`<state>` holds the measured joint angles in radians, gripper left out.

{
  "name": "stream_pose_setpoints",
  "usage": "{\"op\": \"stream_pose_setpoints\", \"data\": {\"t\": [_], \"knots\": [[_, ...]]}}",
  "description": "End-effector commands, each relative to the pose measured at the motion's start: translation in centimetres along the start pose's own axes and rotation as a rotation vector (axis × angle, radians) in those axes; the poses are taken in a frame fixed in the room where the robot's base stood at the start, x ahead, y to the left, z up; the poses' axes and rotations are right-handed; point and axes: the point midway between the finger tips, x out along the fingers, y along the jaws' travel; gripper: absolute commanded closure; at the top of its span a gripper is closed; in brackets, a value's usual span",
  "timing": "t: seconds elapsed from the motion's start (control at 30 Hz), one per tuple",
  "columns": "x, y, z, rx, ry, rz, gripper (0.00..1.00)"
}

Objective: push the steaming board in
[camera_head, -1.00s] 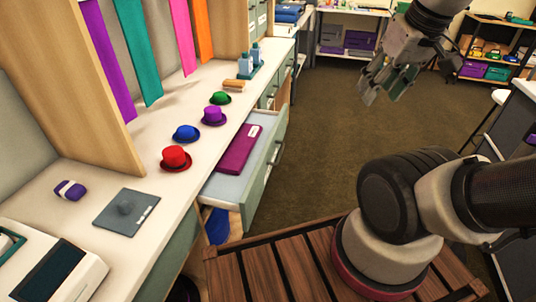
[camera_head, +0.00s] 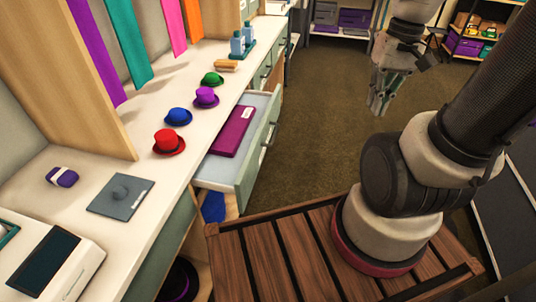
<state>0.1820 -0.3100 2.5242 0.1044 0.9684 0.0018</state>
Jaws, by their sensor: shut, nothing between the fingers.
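The pulled-out unit under the counter, which I take for the steaming board (camera_head: 219,174), has a pale flat surface and a grey-green front with a handle (camera_head: 268,135). It sticks out from the counter. A magenta folded item (camera_head: 233,132) with a white label lies on it. My gripper (camera_head: 378,108) is shut and empty, pointing down above the floor. It is to the right of the board's front and clearly apart from it.
The counter (camera_head: 150,190) holds red (camera_head: 169,142), blue (camera_head: 178,116), purple (camera_head: 205,97) and green (camera_head: 212,79) hats and a grey plate (camera_head: 121,198). Brown floor (camera_head: 320,120) is clear between the board and my gripper. Shelves stand at the back.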

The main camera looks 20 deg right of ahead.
Motion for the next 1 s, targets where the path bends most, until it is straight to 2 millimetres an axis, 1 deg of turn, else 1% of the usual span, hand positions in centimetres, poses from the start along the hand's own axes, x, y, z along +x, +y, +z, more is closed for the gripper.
{"op": "stream_pose_setpoints", "data": {"t": [0.03, 0.1, 0.27, 0.3, 0.37, 0.5, 0.57, 0.6, 0.67, 0.7, 0.8, 0.9, 1.0], "knots": [[1.8, -0.1, -0.1, 0.062, -0.07, -0.034, 1.0], [4.2, -0.8, -0.1, 0.157, -0.154, -0.093, 1.0], [9.6, -2.9, -0.5, 0.418, -0.323, -0.242, 1.0], [10.9, -3.6, -0.6, 0.493, -0.361, -0.279, 1.0], [12.9, -4.6, -1.0, 0.612, -0.414, -0.336, 1.0], [17.6, -7.1, -2.5, 0.918, -0.513, -0.456, 1.0], [19.6, -8.0, -3.5, 1.055, -0.542, -0.5, 1.0], [20.9, -8.6, -4.2, 1.146, -0.555, -0.525, 1.0], [22.7, -9.4, -5.5, 1.283, -0.567, -0.561, 1.0], [23.8, -9.8, -6.5, 1.372, -0.566, -0.582, 1.0], [25.4, -10.6, -9.2, 1.541, -0.534, -0.63, 1.0], [25.5, -10.7, -11.9, 1.648, -0.479, -0.675, 1.0], [25.6, -10.8, -13.3, 1.712, -0.449, -0.698, 1.0]]}}
